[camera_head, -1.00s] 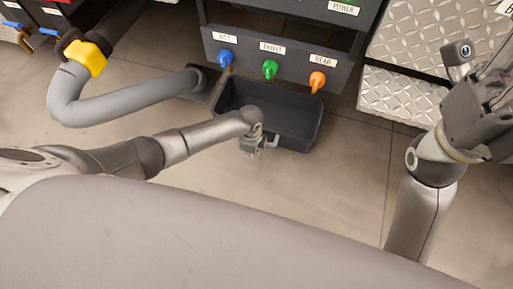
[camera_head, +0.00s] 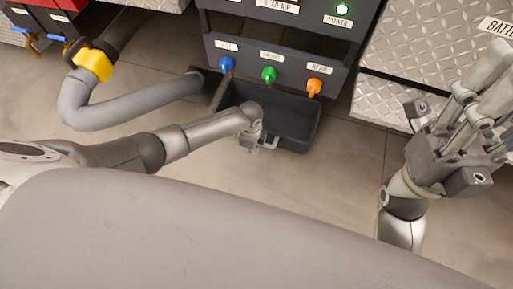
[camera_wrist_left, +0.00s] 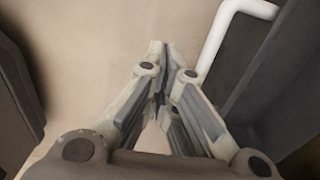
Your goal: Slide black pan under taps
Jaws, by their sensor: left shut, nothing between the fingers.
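The black pan (camera_head: 298,122) is a dark rectangular tray on the floor, below and in front of the blue tap (camera_head: 227,64), green tap (camera_head: 269,74) and orange tap (camera_head: 314,87). Its far edge lies close to the tap panel. My left gripper (camera_head: 254,146) is at the pan's near wall, beside its small pale handle (camera_head: 270,143). In the left wrist view my left gripper (camera_wrist_left: 157,85) is shut and empty, with the white handle (camera_wrist_left: 222,35) to its right, apart from the fingers. My right gripper (camera_head: 492,95) is raised at the right, away from the pan.
A thick grey hose (camera_head: 130,112) with a yellow collar (camera_head: 93,65) curves over the floor left of the pan. Diamond-plate metal steps (camera_head: 400,60) stand at the right. The tap panel (camera_head: 300,60) rises behind the pan. The floor in front is clear.

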